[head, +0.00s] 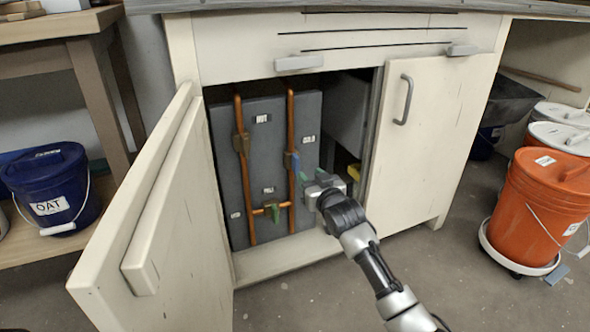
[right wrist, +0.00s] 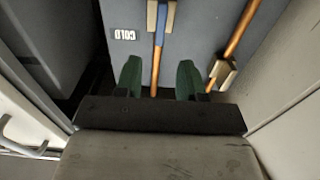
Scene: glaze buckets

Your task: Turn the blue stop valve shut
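The blue stop valve (head: 292,160) sits on the right-hand copper pipe inside the open cabinet. In the right wrist view its blue handle (right wrist: 160,24) lies in line with the pipe, beside a label reading COLD. My right gripper (head: 312,175) is in front of the panel, just below and right of the valve in the head view. In the right wrist view its two green fingertips (right wrist: 159,78) are apart, with the pipe showing between them and nothing held. The handle shows beyond the fingertips; I cannot tell whether they touch it. My left gripper is out of view.
A second valve (head: 241,143) sits on the left pipe, and a green-handled one (head: 274,212) on the low cross pipe. The left cabinet door (head: 165,225) stands open; the right door (head: 425,140) is shut beside my arm. An orange bucket (head: 540,215) stands right.

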